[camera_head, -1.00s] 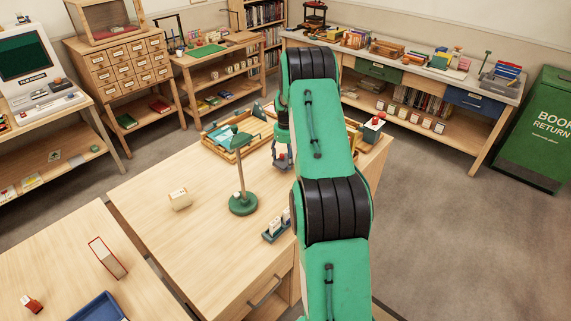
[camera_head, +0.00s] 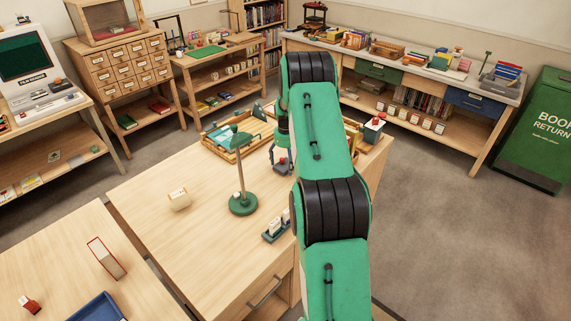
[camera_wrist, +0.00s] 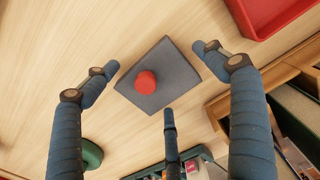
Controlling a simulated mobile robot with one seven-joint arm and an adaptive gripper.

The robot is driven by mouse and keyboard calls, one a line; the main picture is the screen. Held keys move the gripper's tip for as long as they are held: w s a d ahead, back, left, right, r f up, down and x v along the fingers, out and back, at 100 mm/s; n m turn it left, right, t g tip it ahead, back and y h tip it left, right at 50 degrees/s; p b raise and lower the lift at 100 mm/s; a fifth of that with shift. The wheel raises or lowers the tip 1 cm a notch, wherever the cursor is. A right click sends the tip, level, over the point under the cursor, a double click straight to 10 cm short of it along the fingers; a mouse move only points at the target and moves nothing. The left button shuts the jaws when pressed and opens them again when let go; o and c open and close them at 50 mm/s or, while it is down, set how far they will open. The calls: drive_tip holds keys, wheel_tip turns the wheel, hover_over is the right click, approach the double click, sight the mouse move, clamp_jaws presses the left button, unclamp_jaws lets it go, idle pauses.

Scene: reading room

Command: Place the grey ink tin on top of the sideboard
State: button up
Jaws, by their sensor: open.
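The grey ink tin (camera_wrist: 177,72) is a flat square with a round red knob on top. It lies on the pale wooden desk (camera_head: 150,215). In the wrist view my gripper (camera_wrist: 158,74) is open above it, its blue-grey fingers spread around the tin with nothing between them held. In the head view my gripper (camera_head: 282,155) is at the desk's far part, left of my green arm, and the tin is small and partly hidden beneath it. A long sideboard (camera_head: 425,71) with a grey top and green and blue drawers stands along the back right wall.
A green lamp (camera_head: 242,203) stands on the desk left of my arm. A wooden tray (camera_head: 218,147) lies near my gripper. A red tray (camera_wrist: 275,14) is close by in the wrist view. The sideboard top holds books, boxes and holders. Open floor lies right of the desk.

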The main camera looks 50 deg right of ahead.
sight(285, 164)
drive_tip(key=shift+r, duration=0.1)
wheel_tip(285, 164, up, 12)
drive_tip(key=p, duration=0.2)
drive_tip(key=shift+p, duration=0.4)
idle(0.4)
idle(0.4)
